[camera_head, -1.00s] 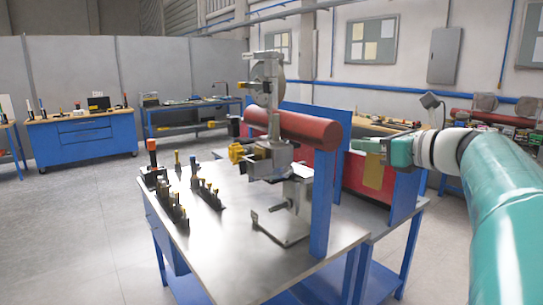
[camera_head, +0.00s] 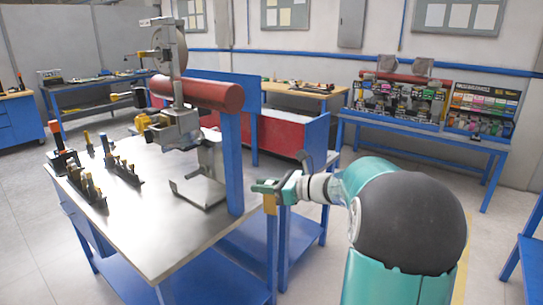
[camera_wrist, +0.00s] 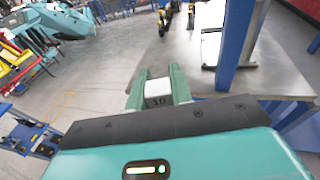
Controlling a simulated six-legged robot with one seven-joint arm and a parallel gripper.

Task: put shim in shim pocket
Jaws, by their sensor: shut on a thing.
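I cannot make out the shim pocket.
A blue post (camera_head: 232,160) at the table's right side stands between my gripper and the assembly. Racks of small tools (camera_head: 88,185) sit on the left of the steel table (camera_head: 150,235). A blue bench (camera_head: 425,130) with bins is behind right. Grey floor lies right of the table.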

